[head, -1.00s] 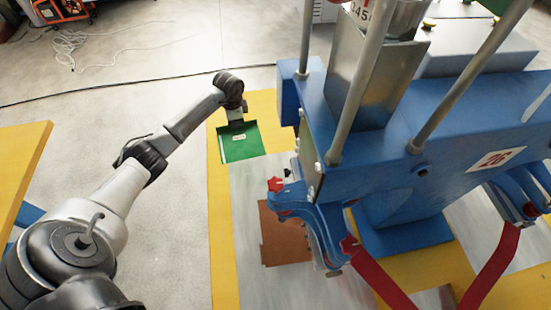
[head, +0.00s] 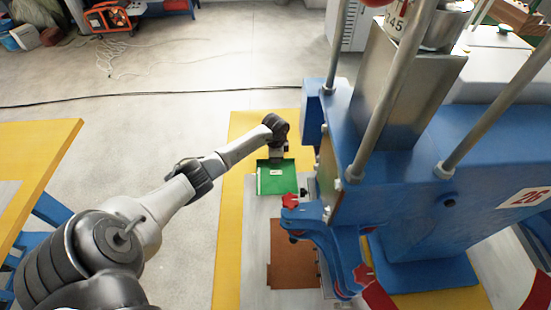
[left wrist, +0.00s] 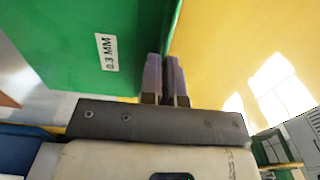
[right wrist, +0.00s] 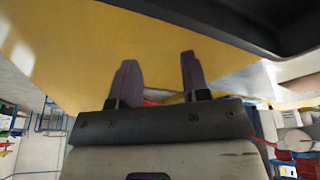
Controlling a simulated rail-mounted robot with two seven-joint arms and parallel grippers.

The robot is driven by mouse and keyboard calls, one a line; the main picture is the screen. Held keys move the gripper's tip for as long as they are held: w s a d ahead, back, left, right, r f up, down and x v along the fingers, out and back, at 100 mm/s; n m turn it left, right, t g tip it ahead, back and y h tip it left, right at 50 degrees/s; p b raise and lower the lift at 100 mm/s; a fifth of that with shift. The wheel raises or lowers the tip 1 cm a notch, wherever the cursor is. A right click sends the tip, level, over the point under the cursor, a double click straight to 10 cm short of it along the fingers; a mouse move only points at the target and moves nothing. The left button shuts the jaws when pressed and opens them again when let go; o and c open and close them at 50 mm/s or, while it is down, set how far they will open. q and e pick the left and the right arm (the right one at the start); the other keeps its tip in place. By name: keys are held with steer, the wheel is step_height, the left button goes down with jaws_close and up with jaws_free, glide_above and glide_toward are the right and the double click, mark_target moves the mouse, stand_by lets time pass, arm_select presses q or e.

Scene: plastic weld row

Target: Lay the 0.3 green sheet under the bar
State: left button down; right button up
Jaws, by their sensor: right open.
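The green sheet (head: 276,184) carries a white label, which reads 0.3 MM in the left wrist view (left wrist: 75,40). It is at the far end of the grey plate, just left of the blue machine. My left gripper (head: 277,156) is at its far edge. In the left wrist view my left gripper (left wrist: 165,75) has its fingers close together on the sheet's edge. I cannot tell whether the sheet touches the surface below. I cannot single out the bar; the machine body hides the space beneath it. My right gripper (right wrist: 157,80) is open and empty, outside the head view.
The blue machine (head: 420,200) with upright rods and red knobs fills the right side. A brown sheet (head: 291,265) lies on the grey plate (head: 254,240) nearer me. A yellow table (head: 35,165) stands at left, with open floor between.

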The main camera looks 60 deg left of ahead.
arm_select(q)
steer(key=shift+f, duration=0.1)
steer(key=c, duration=1.3)
jaws_free()
steer(key=shift+c, duration=0.2)
arm_select(e)
steer(key=shift+d, duration=0.1)
step_height(320, 180, up, 3)
steer(key=p, duration=0.3)
steer(key=shift+f, duration=0.1)
arm_select(q)
step_height(320, 180, up, 12)
steer(key=shift+r, duration=0.25)
